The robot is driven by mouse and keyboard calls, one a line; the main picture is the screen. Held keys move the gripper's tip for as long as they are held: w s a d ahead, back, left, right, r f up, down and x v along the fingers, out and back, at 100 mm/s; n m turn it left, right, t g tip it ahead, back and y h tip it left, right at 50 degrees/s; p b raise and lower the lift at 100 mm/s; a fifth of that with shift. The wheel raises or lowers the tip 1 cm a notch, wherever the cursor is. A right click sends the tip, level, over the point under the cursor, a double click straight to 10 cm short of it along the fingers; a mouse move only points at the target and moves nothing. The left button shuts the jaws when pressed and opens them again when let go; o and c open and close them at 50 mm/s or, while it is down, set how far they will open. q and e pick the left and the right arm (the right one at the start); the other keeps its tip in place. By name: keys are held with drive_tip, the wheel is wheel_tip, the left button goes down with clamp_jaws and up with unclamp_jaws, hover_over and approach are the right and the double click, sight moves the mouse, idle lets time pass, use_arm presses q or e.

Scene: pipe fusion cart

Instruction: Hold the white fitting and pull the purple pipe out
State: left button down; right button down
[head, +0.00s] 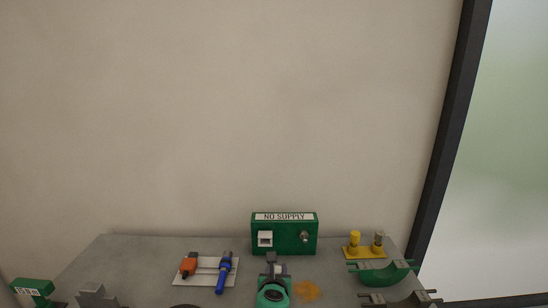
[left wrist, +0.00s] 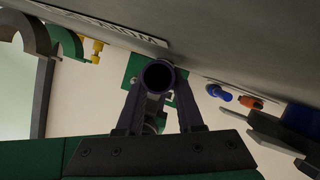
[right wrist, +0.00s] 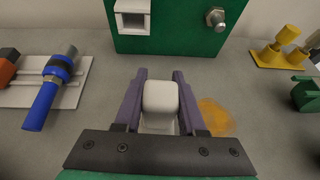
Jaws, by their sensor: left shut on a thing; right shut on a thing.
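My right gripper (right wrist: 160,76) is shut on the white fitting (right wrist: 160,98), a rounded block between its two purple-grey fingers. In the head view the right gripper (head: 274,262) stands at the bottom centre, in front of the green box, and hides the fitting. My left gripper (left wrist: 158,80) shows in the left wrist view, shut on the purple pipe (left wrist: 146,77), whose round open end faces the camera. The left gripper is not seen in the head view. Whether the pipe sits in the fitting is hidden.
The green NO SUPPLY box (head: 284,240) stands at the back. A white plate (head: 205,278) with orange and blue tools (head: 223,275) lies left. A yellow holder (head: 365,251) and green cradle (head: 382,274) stand right. An orange patch (head: 306,291) marks the grey top.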

use_arm(q)
drive_tip(key=shift+s+d, duration=0.1)
use_arm(e)
drive_tip(key=shift+d+f, duration=0.1)
drive_tip(key=shift+f, duration=0.1)
use_arm(q)
drive_tip(key=shift+s+a, duration=0.15)
drive_tip(key=shift+s, duration=1.45)
drive_tip(key=shift+s+a, duration=0.15)
drive_tip(key=shift+s, duration=1.4)
drive_tip(key=shift+s, duration=0.1)
drive_tip(key=shift+f, duration=0.4)
drive_tip(key=shift+c, duration=2.3)
unclamp_jaws()
drive_tip(key=shift+f, duration=0.1)
use_arm(e)
drive_tip(key=shift+s+d, duration=0.1)
use_arm(q)
drive_tip(key=shift+s, duration=0.1)
drive_tip(key=v, duration=1.2)
drive_tip(key=shift+d+r, duration=0.25)
